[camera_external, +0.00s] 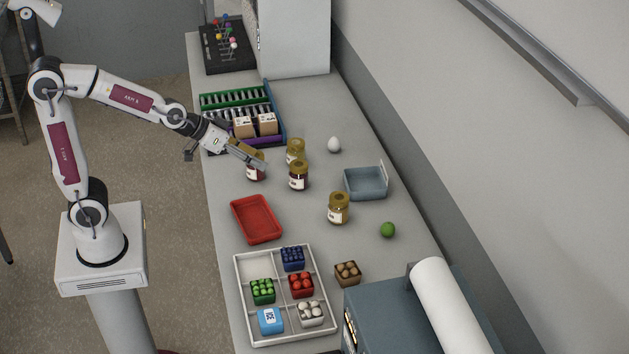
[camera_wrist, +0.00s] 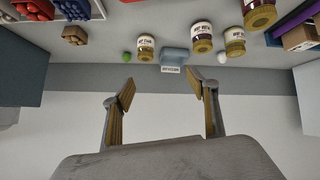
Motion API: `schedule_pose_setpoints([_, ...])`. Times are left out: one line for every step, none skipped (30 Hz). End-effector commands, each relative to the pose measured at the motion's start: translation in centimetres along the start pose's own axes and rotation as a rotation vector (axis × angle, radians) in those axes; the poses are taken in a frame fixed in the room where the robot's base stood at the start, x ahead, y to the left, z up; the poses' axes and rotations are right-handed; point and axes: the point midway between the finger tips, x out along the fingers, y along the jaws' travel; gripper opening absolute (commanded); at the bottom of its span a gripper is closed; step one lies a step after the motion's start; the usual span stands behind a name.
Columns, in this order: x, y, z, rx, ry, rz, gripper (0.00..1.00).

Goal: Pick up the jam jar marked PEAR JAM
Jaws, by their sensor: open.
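Several jam jars with gold lids and white labels stand on the bench; I cannot read the labels surely, so I cannot tell which is PEAR JAM. In the external view a dark jar (camera_external: 255,172) is partly hidden by my gripper (camera_external: 252,156), a paler jar (camera_external: 296,152) and another dark jar (camera_external: 299,182) stand to its right, and an amber jar (camera_external: 339,214) stands nearer the camera. The wrist view shows the amber jar (camera_wrist: 145,50), two middle jars (camera_wrist: 202,44) (camera_wrist: 235,47) and a close jar (camera_wrist: 260,17). My gripper (camera_wrist: 168,90) is open and empty.
A red tray (camera_external: 236,218), a divided white tray (camera_external: 238,287) with small filled boxes, a blue-grey bin (camera_external: 366,184), a lime (camera_external: 387,230) and an egg (camera_external: 334,145) surround the jars. A rack (camera_external: 282,128) with boxes stands behind. The bench's right side has free room.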

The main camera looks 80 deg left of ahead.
Motion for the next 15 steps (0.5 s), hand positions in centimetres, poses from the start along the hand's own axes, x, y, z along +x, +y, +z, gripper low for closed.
schedule_pose_setpoints([1.0,-0.4,-0.4,-0.011,0.012,-0.011,0.59])
schedule_pose_setpoints([1.6,-0.7,-0.7,-0.019,0.022,-0.018,0.59])
schedule_pose_setpoints([2.3,-1.0,-1.1,-0.027,0.035,-0.028,0.59])
schedule_pose_setpoints([2.8,-1.3,-1.4,-0.034,0.045,-0.036,0.59])
schedule_pose_setpoints([3.4,-1.6,-1.7,-0.042,0.055,-0.044,0.59])
schedule_pose_setpoints([4.1,-2.0,-2.1,-0.049,0.069,-0.055,0.59])
schedule_pose_setpoints([4.6,-2.4,-2.3,-0.055,0.078,-0.064,0.59])
schedule_pose_setpoints([5.1,-2.7,-2.5,-0.061,0.088,-0.073,0.59])
schedule_pose_setpoints([5.8,-3.2,-2.8,-0.069,0.101,-0.085,0.59])
schedule_pose_setpoints([6.3,-3.5,-3.0,-0.075,0.111,-0.096,0.59])
schedule_pose_setpoints([6.8,-3.9,-3.2,-0.081,0.121,-0.106,0.59])
schedule_pose_setpoints([7.5,-4.5,-3.5,-0.088,0.133,-0.12,0.59])
schedule_pose_setpoints([8.0,-4.9,-3.7,-0.093,0.143,-0.131,0.59])
schedule_pose_setpoints([8.5,-5.3,-3.8,-0.098,0.153,-0.143,0.59])
schedule_pose_setpoints([9.1,-5.9,-4.0,-0.104,0.165,-0.159,0.59])
